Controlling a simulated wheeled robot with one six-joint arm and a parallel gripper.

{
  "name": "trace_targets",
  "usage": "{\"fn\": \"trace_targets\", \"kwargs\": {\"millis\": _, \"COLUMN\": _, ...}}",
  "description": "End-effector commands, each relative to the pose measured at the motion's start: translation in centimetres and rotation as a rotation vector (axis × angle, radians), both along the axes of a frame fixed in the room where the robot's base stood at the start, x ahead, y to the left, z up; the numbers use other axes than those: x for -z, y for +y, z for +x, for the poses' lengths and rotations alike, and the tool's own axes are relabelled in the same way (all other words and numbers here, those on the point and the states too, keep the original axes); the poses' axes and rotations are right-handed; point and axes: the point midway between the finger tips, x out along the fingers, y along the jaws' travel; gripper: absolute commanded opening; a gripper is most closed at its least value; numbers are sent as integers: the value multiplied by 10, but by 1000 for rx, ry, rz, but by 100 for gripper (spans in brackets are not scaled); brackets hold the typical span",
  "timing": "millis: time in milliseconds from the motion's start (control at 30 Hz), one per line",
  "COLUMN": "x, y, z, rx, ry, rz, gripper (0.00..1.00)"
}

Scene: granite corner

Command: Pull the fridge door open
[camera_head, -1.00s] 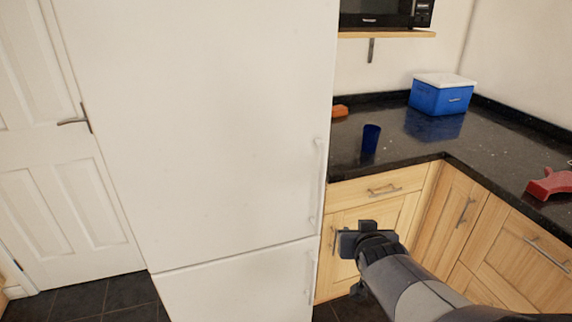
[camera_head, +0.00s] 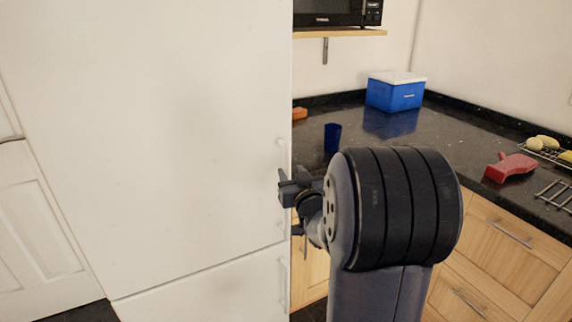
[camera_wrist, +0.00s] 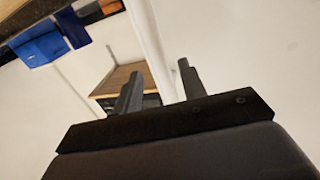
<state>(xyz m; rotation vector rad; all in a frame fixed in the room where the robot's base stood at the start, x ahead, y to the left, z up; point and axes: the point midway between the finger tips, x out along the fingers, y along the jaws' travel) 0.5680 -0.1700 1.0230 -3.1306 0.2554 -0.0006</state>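The fridge (camera_head: 150,130) is tall and white, with an upper and a lower door, both shut. The upper door's slim white handle (camera_head: 283,155) runs upright along its right edge. My gripper (camera_head: 287,187) is at the lower half of this handle and partly covers it in the head view. In the wrist view my gripper (camera_wrist: 160,86) has its two fingers apart. A white bar (camera_wrist: 150,40), which looks like the handle, passes between them. A gap seems to show beside the bar, and I cannot tell whether either finger touches it.
A black counter (camera_head: 400,140) stands right of the fridge, over wooden cabinets (camera_head: 510,240). On it are a blue cooler (camera_head: 394,95), a blue cup (camera_head: 332,137) and a red object (camera_head: 510,167). A microwave (camera_head: 335,12) sits on a shelf above. A white door (camera_head: 45,230) is at the left.

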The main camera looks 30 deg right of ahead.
Motion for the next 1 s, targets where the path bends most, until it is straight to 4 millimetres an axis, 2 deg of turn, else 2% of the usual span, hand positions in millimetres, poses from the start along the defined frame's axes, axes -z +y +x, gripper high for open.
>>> {"fn": "trace_targets", "kwargs": {"millis": 100, "x": -1, "y": -3, "z": 21, "rx": -1, "ry": 1, "rz": 0, "gripper": 40}}
{"fn": "trace_targets", "kwargs": {"millis": 300, "x": -1, "y": -7, "z": 44, "rx": 0, "ry": 1, "rz": -1, "gripper": 40}}
{"fn": "trace_targets", "kwargs": {"millis": 700, "x": 0, "y": -8, "z": 51, "rx": 1, "ry": 0, "rz": -1, "gripper": 40}}
{"fn": "trace_targets", "kwargs": {"millis": 1000, "x": 0, "y": -8, "z": 51, "rx": 1, "ry": 0, "rz": -1, "gripper": 17}}
